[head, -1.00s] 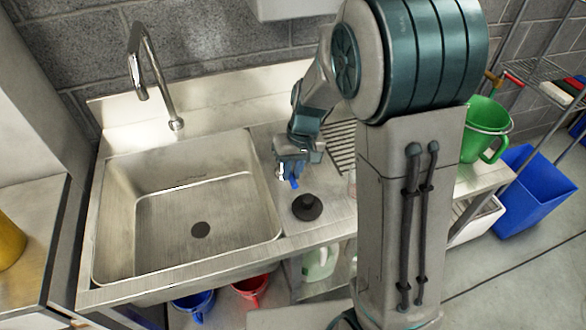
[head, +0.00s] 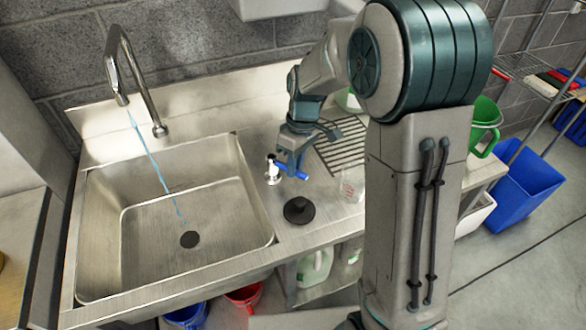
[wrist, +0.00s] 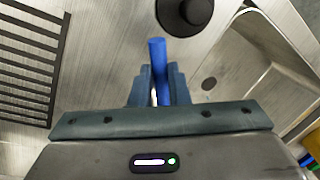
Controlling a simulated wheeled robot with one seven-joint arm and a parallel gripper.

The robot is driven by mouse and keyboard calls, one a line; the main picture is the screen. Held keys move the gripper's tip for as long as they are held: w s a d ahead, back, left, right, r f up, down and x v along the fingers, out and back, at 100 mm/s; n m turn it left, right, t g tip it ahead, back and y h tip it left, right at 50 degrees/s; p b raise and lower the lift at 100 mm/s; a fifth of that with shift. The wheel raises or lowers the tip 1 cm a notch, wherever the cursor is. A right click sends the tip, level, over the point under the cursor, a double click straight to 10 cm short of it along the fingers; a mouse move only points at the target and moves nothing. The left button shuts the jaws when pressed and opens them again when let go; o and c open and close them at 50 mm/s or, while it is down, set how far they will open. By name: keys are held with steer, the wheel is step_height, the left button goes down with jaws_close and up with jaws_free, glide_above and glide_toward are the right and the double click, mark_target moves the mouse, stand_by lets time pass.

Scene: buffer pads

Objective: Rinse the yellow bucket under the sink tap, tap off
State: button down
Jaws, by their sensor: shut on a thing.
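The chrome sink tap (head: 140,75) stands behind the steel sink basin (head: 150,215), and a thin blue stream of water (head: 155,170) runs from its spout to the drain. A valve with a blue lever (head: 292,171) stands on the counter right of the basin. My gripper (head: 291,160) is shut on this blue lever, which also shows between the fingers in the wrist view (wrist: 157,52). Only a sliver of a yellow thing (head: 2,261) shows at the left edge; I cannot tell from it whether it is the yellow bucket. The basin holds no bucket.
A black plunger-like disc (head: 299,210) lies on the counter near the lever. A drain grate (head: 342,145) and a clear container (head: 351,185) are to its right. A green bucket (head: 484,125) and a blue bin (head: 524,180) are farther right. Blue and red buckets sit beneath the sink.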

steer(key=n, duration=0.1)
steer(key=w+n, duration=0.1)
steer(key=shift+w+d+n, duration=0.25)
steer(key=shift+d+n, duration=0.05)
steer(key=shift+d, duration=0.1)
steer(key=shift+w+d+r+n+g+h+p, duration=0.1)
steer(key=shift+w+n+g+h+p, duration=0.1)
steer(key=shift+w+n, duration=0.3)
steer(key=shift+w+d+n+g+h+p, duration=0.1)
steer(key=shift+w+n+h+p, duration=0.1)
steer(key=shift+n, duration=0.5)
steer(key=shift+w, duration=0.1)
steer(key=c, duration=1.4)
jaws_free()
steer(key=r, duration=0.4)
steer(key=w+r, duration=0.1)
steer(key=r, duration=0.4)
steer(key=w+r, duration=0.1)
steer(key=r, duration=0.3)
steer(key=shift+w+d+r, duration=0.25)
steer(key=shift+d, duration=0.1)
